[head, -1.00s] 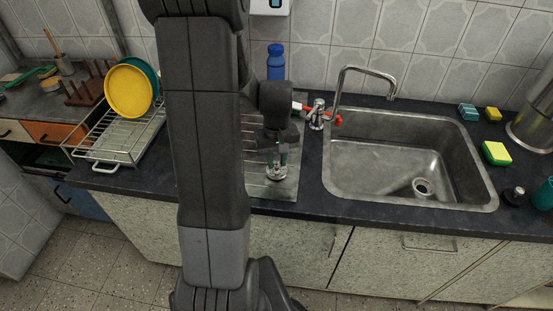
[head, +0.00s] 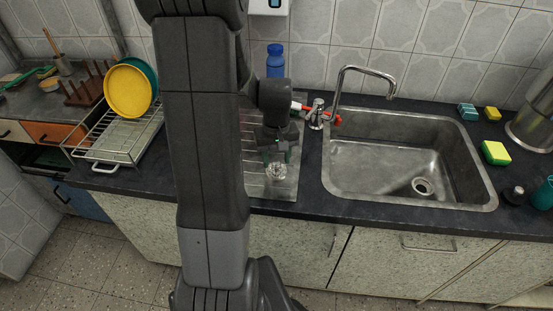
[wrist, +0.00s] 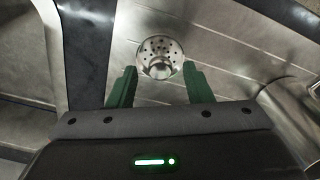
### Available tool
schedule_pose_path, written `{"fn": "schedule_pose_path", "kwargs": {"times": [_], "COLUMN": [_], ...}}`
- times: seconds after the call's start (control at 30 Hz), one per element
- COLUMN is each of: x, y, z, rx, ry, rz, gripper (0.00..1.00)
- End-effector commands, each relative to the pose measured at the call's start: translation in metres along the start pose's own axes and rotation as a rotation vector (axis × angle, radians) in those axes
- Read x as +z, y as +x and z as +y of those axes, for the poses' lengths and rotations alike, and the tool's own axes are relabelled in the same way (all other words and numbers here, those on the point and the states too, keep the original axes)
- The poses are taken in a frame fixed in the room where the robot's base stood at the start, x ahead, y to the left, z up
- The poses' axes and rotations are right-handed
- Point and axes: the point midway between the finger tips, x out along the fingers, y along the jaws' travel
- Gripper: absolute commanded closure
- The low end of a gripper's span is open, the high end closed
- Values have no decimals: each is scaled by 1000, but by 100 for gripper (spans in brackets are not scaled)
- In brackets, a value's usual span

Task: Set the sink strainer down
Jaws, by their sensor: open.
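The sink strainer (head: 276,171) is a small round steel piece with holes and a central knob. It rests on the ribbed steel drainboard (head: 286,190), near the front edge, left of the sink. The wrist view shows the strainer (wrist: 160,56) from above, its perforated face and knob visible. My gripper (head: 277,157) is open above it. In the wrist view the green fingers of my gripper (wrist: 160,70) stand apart either side of the strainer's near part, with gaps between; neither visibly touches it.
The sink basin (head: 350,168) and faucet (head: 340,95) lie to the right. A red-tipped brush (head: 335,118) and a blue bottle (head: 275,62) are behind my gripper. A dish rack (head: 120,140) with plates stands left. Sponges (head: 496,153) lie beyond the sink.

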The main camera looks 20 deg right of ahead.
Motion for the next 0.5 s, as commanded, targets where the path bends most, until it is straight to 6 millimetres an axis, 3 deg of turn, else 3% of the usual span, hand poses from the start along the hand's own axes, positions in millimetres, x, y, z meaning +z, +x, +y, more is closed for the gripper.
{"fn": "schedule_pose_path", "kwargs": {"times": [0.3,0.5], "x": [-1,0], "y": [-67,-99], "z": [0,0], "rx": [2,1], "ry": [0,0], "rz": [6,4], "gripper": [54,54]}}
